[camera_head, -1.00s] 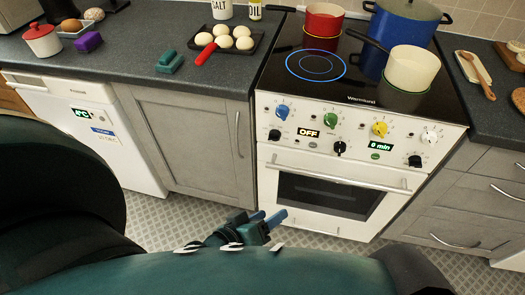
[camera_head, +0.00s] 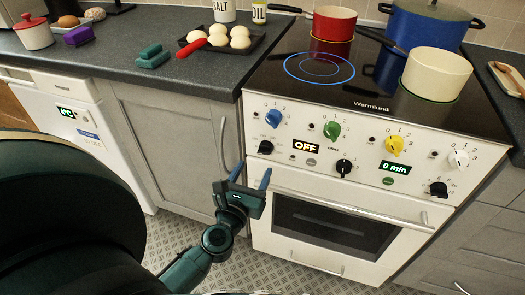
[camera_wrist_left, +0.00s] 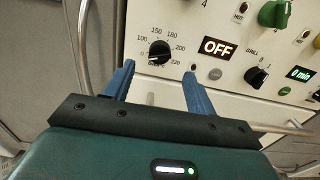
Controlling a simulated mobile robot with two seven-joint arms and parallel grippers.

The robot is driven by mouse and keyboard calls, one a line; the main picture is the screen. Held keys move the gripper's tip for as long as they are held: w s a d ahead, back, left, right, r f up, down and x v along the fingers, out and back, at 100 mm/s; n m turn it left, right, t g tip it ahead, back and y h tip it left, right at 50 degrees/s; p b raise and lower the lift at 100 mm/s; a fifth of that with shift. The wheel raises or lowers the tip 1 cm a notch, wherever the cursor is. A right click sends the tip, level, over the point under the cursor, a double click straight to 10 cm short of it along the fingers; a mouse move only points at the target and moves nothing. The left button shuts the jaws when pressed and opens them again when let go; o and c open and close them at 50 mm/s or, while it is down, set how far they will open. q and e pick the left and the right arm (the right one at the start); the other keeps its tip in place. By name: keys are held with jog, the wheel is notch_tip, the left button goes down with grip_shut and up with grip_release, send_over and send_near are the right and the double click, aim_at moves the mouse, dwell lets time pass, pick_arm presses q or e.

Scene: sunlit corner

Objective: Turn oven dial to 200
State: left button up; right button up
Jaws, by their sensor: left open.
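The oven dial (camera_head: 266,147) is a black knob at the left end of the white oven's (camera_head: 340,215) lower row of controls. In the left wrist view the dial (camera_wrist_left: 159,52) has a printed scale with 100, 150, 180, 200 and 220 around it. The display (camera_head: 306,147) beside it reads OFF. My left gripper (camera_head: 251,174) is open and empty, with blue fingers pointing up, just below and left of the dial in the head view. In the wrist view the dial lies beyond the gap between the fingertips (camera_wrist_left: 160,70), apart from them. My right gripper is out of view.
Coloured hob knobs sit above the dial, including a blue one (camera_head: 273,118) and a green one (camera_head: 331,130). Another black knob (camera_head: 344,167) is to its right. The oven door handle (camera_head: 340,207) runs below. A grey cabinet handle (camera_head: 222,135) stands left of my gripper.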

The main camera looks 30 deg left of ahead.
aim_at(263, 152)
pick_arm(q)
jog(key=x, duration=0.7)
jog(key=shift+w+p, duration=0.3)
jog(key=shift+p, duration=0.05)
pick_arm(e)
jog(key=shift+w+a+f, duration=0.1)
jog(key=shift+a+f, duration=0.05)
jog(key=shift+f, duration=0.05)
pick_arm(q)
jog(key=shift+c, duration=0.4)
jog(key=c, duration=0.9)
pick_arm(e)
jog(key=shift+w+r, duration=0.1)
